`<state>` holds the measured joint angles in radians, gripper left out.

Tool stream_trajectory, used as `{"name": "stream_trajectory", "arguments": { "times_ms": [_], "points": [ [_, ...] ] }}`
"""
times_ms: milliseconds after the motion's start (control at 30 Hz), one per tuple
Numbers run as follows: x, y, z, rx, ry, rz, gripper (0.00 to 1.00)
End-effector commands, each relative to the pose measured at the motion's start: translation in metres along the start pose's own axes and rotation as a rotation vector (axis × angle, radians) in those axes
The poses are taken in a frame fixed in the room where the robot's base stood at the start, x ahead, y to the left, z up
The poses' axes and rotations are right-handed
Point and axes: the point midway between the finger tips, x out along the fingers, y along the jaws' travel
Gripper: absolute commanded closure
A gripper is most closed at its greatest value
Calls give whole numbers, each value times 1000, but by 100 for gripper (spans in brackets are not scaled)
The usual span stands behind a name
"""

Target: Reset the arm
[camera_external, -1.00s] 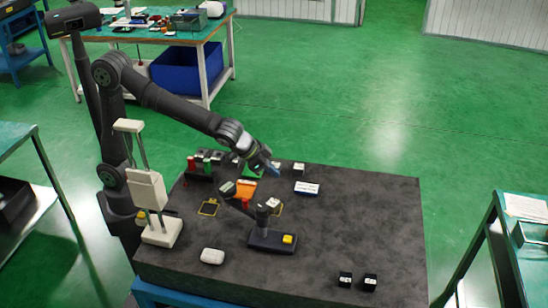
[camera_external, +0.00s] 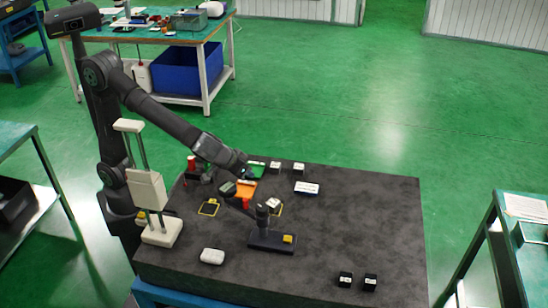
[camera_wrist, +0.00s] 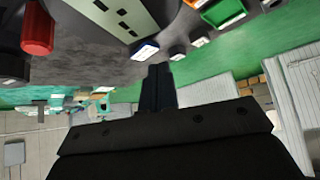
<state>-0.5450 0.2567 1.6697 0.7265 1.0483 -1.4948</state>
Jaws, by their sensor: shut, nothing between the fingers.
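My gripper (camera_external: 252,173) is over the back left part of the dark worktable (camera_external: 350,230), close to the green tray and the orange block. In the wrist view my gripper's fingers (camera_wrist: 158,85) are together, with nothing between them. The arm reaches in from the left side of the table. The external view is too small to show the fingertips clearly.
A white device (camera_external: 160,232) stands at the left edge, near a white rounded object (camera_external: 212,256). The table's right part is mostly clear.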

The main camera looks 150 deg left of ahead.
Motion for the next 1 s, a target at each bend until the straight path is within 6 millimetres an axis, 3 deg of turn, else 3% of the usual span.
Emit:
{"name": "stream_trajectory", "arguments": {
  "times_ms": [500,867,1000],
  "points": [
    [-30,-9,38,-215,1,-173,100],
    [-33,-10,41,-220,1,-176,100],
    [-33,-9,41,-219,0,-176,72]
  ]
}}
